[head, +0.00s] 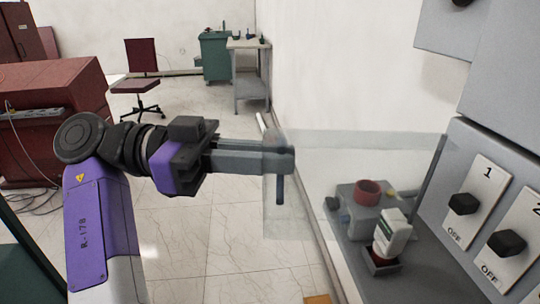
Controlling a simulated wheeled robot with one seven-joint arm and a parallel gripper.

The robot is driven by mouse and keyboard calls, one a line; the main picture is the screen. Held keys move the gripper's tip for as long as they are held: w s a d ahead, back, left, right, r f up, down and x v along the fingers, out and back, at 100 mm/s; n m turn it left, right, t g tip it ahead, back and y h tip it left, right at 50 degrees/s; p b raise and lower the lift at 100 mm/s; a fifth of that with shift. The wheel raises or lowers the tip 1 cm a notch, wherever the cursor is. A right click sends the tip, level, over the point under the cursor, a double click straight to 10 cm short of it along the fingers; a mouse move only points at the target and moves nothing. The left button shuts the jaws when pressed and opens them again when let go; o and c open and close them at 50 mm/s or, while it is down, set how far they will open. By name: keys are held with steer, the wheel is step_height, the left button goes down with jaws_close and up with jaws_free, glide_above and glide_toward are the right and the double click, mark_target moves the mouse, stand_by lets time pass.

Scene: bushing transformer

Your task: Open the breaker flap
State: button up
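The breaker flap (335,155) is a clear, see-through panel in the middle right of the head view. It stands out from the grey breaker box, with its dark hinge-side edge (431,180) next to the switches. A dark vertical handle (280,188) sits at its outer left edge. My gripper (279,152) reaches in from the left, level, with its fingers closed around the upper part of this handle. The fingers hide the handle's top. The breaker switches 1 (463,204) and 2 (506,242) are uncovered, beside OFF labels.
The wall runs close on the right. A maroon chair (142,57) and a workbench (249,62) stand far back. The tiled floor (220,225) is clear.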

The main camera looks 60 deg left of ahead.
steer(key=o, duration=0.3)
steer(key=shift+o, duration=0.2)
steer(key=b+v, duration=0.1)
steer(key=v, duration=0.6)
steer(key=shift+s+a, duration=0.25)
steer(key=shift+a, duration=0.05)
